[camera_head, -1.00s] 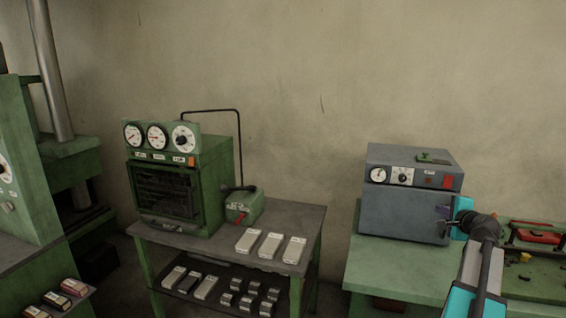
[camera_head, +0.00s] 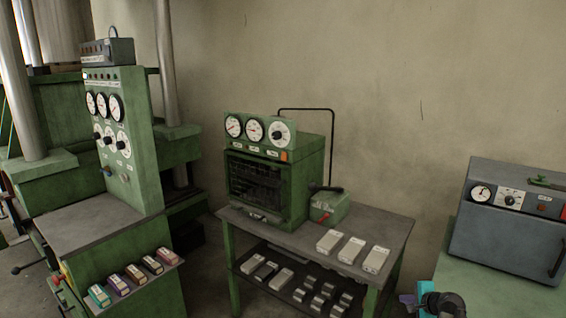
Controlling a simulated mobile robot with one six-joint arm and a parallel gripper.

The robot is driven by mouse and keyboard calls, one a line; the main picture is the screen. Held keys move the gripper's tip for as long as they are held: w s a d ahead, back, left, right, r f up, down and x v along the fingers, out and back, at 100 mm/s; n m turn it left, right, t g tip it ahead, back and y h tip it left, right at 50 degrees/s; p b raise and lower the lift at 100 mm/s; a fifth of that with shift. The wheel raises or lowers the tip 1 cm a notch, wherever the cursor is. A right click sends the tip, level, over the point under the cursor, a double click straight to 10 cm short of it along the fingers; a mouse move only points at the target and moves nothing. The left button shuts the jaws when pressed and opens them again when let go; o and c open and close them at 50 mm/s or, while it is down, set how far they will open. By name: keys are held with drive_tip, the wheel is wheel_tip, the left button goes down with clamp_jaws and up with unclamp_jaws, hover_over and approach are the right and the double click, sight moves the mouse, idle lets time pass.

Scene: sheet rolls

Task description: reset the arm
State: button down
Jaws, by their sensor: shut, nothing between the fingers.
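My gripper (camera_head: 407,300) shows at the bottom edge, right of the middle, with a teal part and a dark arm joint behind it. It is small and partly cut off by the frame's edge. It is shut and I see nothing held in it. It shows between the grey-topped table (camera_head: 380,238) and the green bench (camera_head: 455,262) at the right.
A green oven (camera_head: 268,180) with dials stands on the grey-topped table, beside several pale blocks (camera_head: 351,250). A grey oven (camera_head: 510,235) sits on the green bench. A large green press (camera_head: 125,150) stands left, with coloured boxes (camera_head: 124,284) on its shelf.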

drive_tip(key=s+a+f+n+g+y, duration=0.1)
drive_tip(key=s+a+f+n+g, duration=0.1)
drive_tip(key=s+a+f, duration=0.4)
drive_tip(key=s+a+f+n+g+y, duration=0.1)
drive_tip(key=s+a+f+n+g, duration=0.1)
drive_tip(key=a+f, duration=0.65)
drive_tip(key=s+a+f+n+g, duration=0.2)
drive_tip(key=s+a+f, duration=0.3)
drive_tip(key=a, duration=0.5)
drive_tip(key=s+a+f+n+g, duration=0.2)
drive_tip(key=s+a+f, duration=0.15)
drive_tip(key=s, duration=0.35)
drive_tip(key=s+a+f+n+g, duration=0.2)
drive_tip(key=s+a+f, duration=0.15)
drive_tip(key=s, duration=0.35)
drive_tip(key=s+a+f+n+g, duration=0.2)
drive_tip(key=s+f+n, duration=0.15)
drive_tip(key=s, duration=0.35)
drive_tip(key=s+d+n+g+h, duration=0.3)
drive_tip(key=s+d+n, duration=0.1)
drive_tip(key=s, duration=0.7)
drive_tip(key=shift+d+r+n, duration=0.25)
drive_tip(key=shift+d+n, duration=0.05)
drive_tip(key=shift+n, duration=0.25)
